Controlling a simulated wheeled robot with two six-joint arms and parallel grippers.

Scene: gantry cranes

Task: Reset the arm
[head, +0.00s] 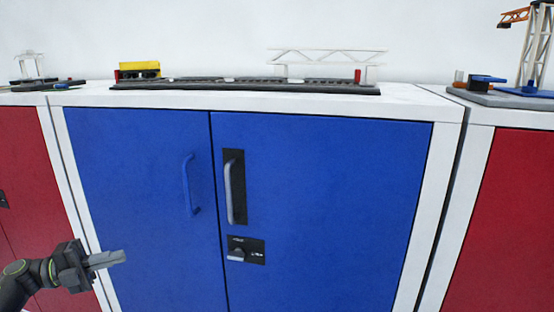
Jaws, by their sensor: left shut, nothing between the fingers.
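My left gripper (106,259) comes in at the lower left in the head view. Its fingers are together, with nothing between them, and point to the right. It is in front of the lower left part of a blue two-door cabinet (330,200), apart from the door handles. My right gripper is not in view.
The blue cabinet's doors are shut, with a left handle (189,184), a right handle (236,192) and a lock plate (246,250). A model track (240,87) with a yellow wagon (139,68) sits on top. Red cabinets (515,220) stand on both sides. A model crane (533,50) stands at right.

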